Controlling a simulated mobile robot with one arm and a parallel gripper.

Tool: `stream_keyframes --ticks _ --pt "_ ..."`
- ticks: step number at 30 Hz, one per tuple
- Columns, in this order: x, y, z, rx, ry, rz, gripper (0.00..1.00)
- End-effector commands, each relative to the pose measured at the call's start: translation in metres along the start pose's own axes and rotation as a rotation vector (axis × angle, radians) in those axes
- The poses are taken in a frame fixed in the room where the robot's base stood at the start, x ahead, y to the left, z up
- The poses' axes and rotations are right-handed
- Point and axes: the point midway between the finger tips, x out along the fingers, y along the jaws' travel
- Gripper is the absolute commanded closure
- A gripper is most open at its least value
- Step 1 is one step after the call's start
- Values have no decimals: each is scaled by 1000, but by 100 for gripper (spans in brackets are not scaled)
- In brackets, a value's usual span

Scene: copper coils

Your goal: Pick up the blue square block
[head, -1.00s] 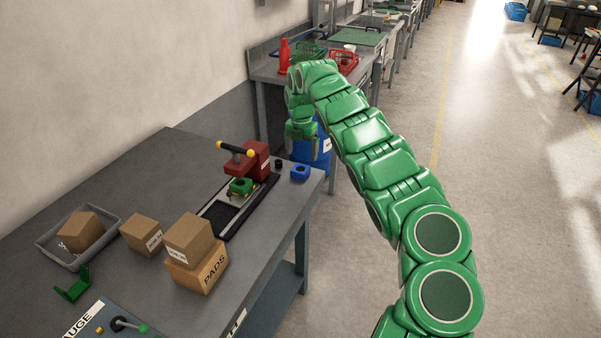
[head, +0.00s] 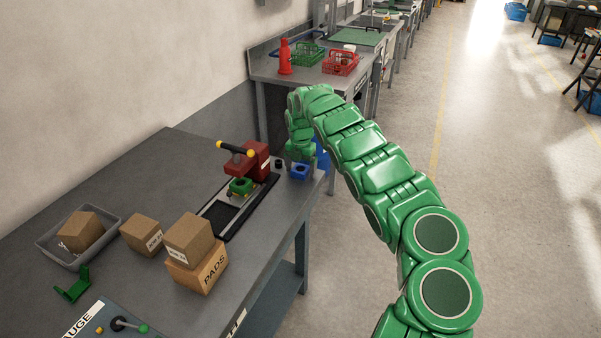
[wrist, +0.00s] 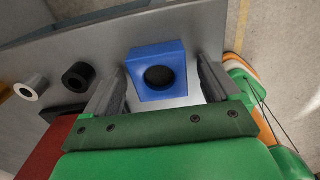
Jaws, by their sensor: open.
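The blue square block (head: 300,171) with a round dark hole in its top sits near the right end of the grey workbench in the head view. In the wrist view the blue block (wrist: 158,70) lies between and slightly beyond the fingertips. My gripper (wrist: 160,84) is open, with one grey finger on each side of the block and a visible gap on each side. In the head view my gripper (head: 301,160) is low over the block, its fingers partly hidden.
A red press (head: 257,160) with a black handle stands left of the block, a green part (head: 241,186) on its base. A small black ring (wrist: 78,77) and a white ring (wrist: 31,88) lie left of the block in the wrist view. The bench edge is close by.

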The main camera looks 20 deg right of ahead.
Motion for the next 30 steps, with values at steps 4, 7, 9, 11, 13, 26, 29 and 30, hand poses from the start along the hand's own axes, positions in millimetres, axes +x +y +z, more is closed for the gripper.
stream_keyframes --ticks 4,7,9,11,13,26,29,30 --pt "0 0 0 0 -1 0 11" --pt "0 0 0 0 -1 1 18" --pt "0 0 0 0 -1 1 29" --pt "0 0 0 0 -2 1 38" --pt "0 0 0 0 -2 1 49" --pt "0 0 0 -1 0 0 80" --pt "-3 1 0 -1 -1 1 80" --pt "-6 1 0 -1 -2 1 80"
